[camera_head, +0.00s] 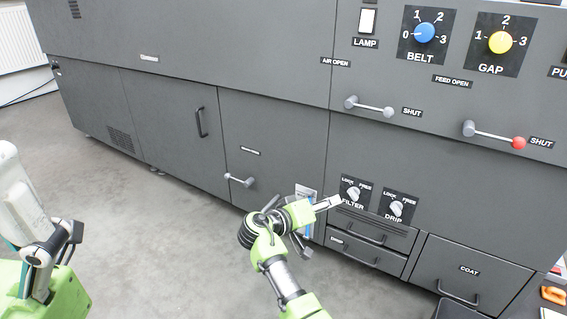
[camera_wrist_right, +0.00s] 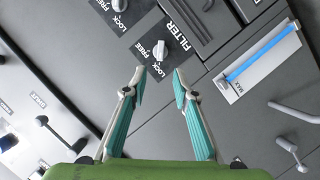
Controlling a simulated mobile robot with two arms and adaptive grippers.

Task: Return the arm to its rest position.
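My right arm reaches in from the bottom of the head view. Its gripper (camera_head: 328,203) is in front of the machine's lower panel, just left of the FILTER knob (camera_head: 353,193). In the right wrist view the two teal-lined fingers (camera_wrist_right: 160,72) stand apart with nothing between them. The FILTER knob (camera_wrist_right: 160,49) shows just beyond the fingertips, and I see no contact.
The DRIP knob (camera_head: 397,208) is right of FILTER. Drawer handles (camera_head: 353,256) and the COAT drawer (camera_head: 470,280) are below. A gauge with a blue strip (camera_wrist_right: 262,52) is near the gripper. Levers (camera_head: 370,107) stick out above. Grey floor (camera_head: 170,240) lies clear to the left.

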